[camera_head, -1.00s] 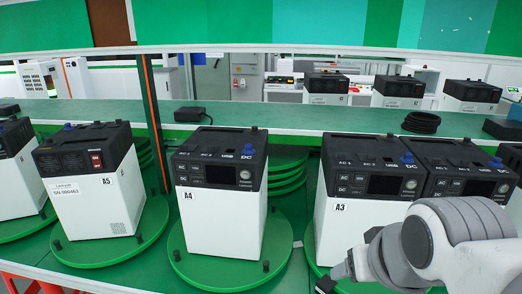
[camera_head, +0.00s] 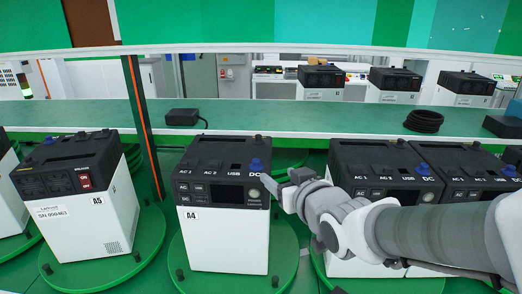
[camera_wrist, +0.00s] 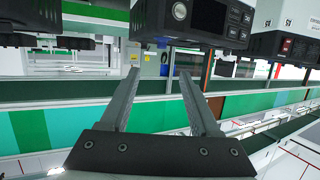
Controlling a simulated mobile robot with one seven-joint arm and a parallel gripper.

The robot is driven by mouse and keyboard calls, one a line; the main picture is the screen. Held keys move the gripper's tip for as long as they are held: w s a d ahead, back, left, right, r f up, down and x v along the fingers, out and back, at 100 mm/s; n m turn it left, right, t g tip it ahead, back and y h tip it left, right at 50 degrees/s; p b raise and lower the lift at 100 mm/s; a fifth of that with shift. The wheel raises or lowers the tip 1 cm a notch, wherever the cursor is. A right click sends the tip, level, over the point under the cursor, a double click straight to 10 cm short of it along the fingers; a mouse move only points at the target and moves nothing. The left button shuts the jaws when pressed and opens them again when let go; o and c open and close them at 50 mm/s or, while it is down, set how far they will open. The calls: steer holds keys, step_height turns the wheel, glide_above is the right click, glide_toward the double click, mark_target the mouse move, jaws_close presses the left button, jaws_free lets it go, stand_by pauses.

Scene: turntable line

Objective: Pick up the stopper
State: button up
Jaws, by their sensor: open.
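No thing is labelled as the stopper; small blue stopper-like caps stand on top of the white and black units. One blue cap (camera_head: 256,165) sits at the front right of unit A4 (camera_head: 228,240), beside the DC mark. Another blue cap (camera_head: 424,169) is on the unit to the right. My gripper (camera_head: 277,190) is close to A4's upper right front corner, a little below and right of its cap. In the wrist view its two fingers (camera_wrist: 158,80) are apart with nothing between them.
The units stand on green turntables (camera_head: 190,285) with short black pegs. Unit A5 (camera_head: 75,205) is at the left. An orange-striped post (camera_head: 143,125) rises behind. A coiled black cable (camera_head: 423,121) and a black box (camera_head: 183,117) lie on the back shelf (camera_head: 300,125).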

steer(key=w+p, duration=0.1)
glide_toward(256, 160)
steer(key=x, duration=0.5)
steer(key=shift+d+p, duration=0.15)
steer(key=shift+p, duration=0.25)
steer(key=shift+p+x, duration=0.8)
steer(key=shift+x, duration=1.85)
jaws_close()
